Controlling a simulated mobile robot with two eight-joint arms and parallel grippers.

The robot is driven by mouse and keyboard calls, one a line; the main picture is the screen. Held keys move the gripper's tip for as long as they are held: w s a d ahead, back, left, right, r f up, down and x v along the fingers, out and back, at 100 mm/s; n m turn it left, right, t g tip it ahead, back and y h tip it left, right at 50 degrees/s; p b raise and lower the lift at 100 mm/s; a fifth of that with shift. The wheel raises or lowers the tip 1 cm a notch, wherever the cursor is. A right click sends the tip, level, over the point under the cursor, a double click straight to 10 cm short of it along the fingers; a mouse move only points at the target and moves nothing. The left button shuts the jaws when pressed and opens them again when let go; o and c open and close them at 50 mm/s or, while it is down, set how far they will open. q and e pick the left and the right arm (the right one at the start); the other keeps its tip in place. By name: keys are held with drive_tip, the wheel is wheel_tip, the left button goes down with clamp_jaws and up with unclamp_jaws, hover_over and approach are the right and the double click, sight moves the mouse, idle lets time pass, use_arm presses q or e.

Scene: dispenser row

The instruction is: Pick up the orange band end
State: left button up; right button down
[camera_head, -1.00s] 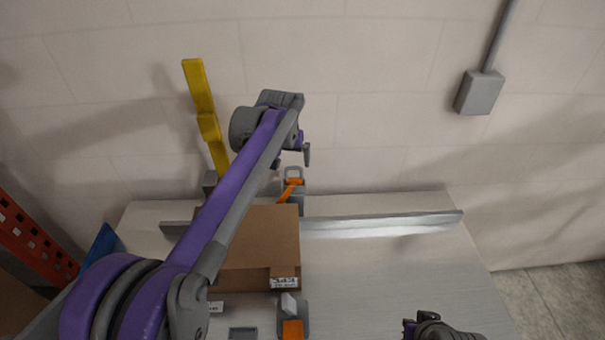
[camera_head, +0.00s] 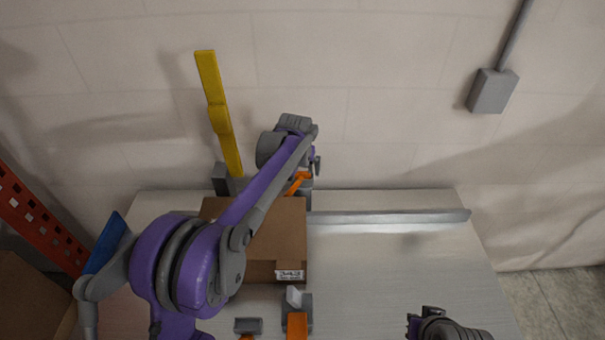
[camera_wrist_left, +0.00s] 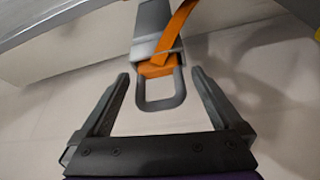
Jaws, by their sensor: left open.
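The orange band end (camera_head: 298,184) rises at the back edge of the table, behind the cardboard box. In the left wrist view the orange band (camera_wrist_left: 177,28) runs down into a grey buckle with a grey loop (camera_wrist_left: 160,107) at its end. My left gripper (camera_head: 315,167) is at the band end in the head view. In the left wrist view my left gripper (camera_wrist_left: 159,76) is open, with one finger on each side of the loop and a gap on both sides. My right gripper (camera_head: 425,322) is at the bottom edge, partly cut off; its jaws are unclear.
A cardboard box (camera_head: 285,235) stands on the pale table (camera_head: 400,270). A grey rail (camera_head: 390,216) runs along the back. A yellow upright piece (camera_head: 220,115) stands behind. Another orange piece (camera_head: 297,325) sits in front of the box. The table's right half is clear.

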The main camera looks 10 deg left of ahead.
use_arm(q)
drive_tip(key=c, duration=1.4)
